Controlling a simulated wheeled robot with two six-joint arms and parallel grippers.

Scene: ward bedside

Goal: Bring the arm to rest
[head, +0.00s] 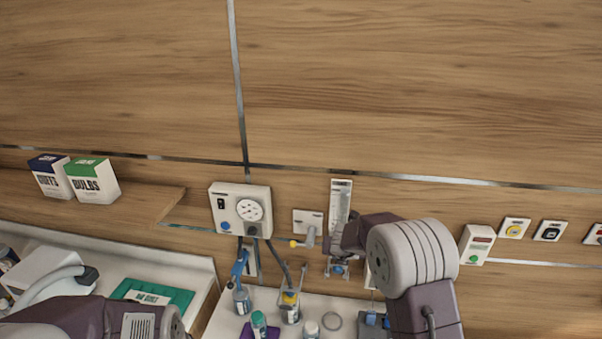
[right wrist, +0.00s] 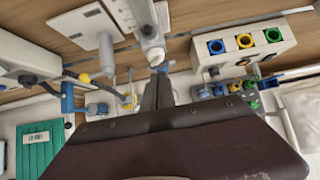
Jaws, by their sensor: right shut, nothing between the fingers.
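My right arm comes in from the lower right of the head view.
A white gauge box (head: 240,208) with hoses hangs on the wall. Bottles, including a blue-topped spray bottle (head: 241,298), stand on the white surface below. A green tray (head: 172,293) lies to the left. Two boxes (head: 93,181) stand on the shelf. The upper wall is clear.

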